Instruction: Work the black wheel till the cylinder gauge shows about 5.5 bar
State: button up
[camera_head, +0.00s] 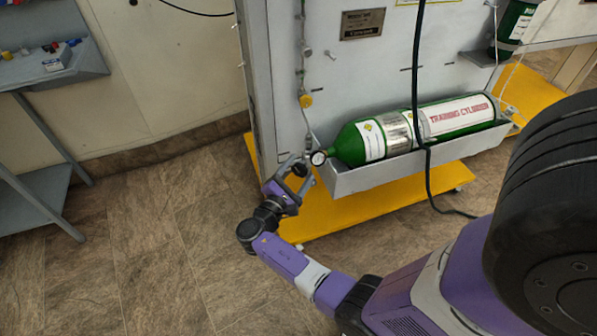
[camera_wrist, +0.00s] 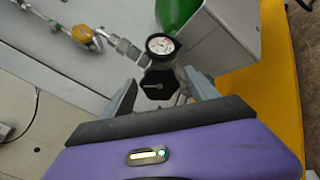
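The black wheel (camera_wrist: 158,85) shows in the wrist view as a dark knob with a pale pointer-like mark. The round cylinder gauge (camera_wrist: 161,45) sits just beyond it, with a white dial and black rim; its reading is too small to tell. It also shows in the head view (camera_head: 318,158), at the neck of the green training cylinder (camera_head: 372,139). My gripper (camera_wrist: 160,84) has one finger on each side of the wheel, with small gaps seeming to show, so it looks open around it. In the head view my gripper (camera_head: 299,168) is at the cylinder's left end.
The cylinder lies in a grey tray (camera_head: 375,178) on the panel, above a yellow base (camera_head: 330,212). A yellow fitting (camera_head: 306,101) sits on the line above the gauge. A black cable (camera_head: 416,90) hangs before the cylinder. Floor at left is clear up to a grey bench (camera_head: 35,170).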

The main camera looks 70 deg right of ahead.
jog(key=c, duration=1.3)
jog(key=m+b, duration=0.2)
jog(key=m, duration=0.1)
jog(key=shift+f+m+b, duration=0.15)
jog(key=shift+m+b, duration=1)
jog(key=shift+m, duration=0.55)
jog(key=o, duration=1.4)
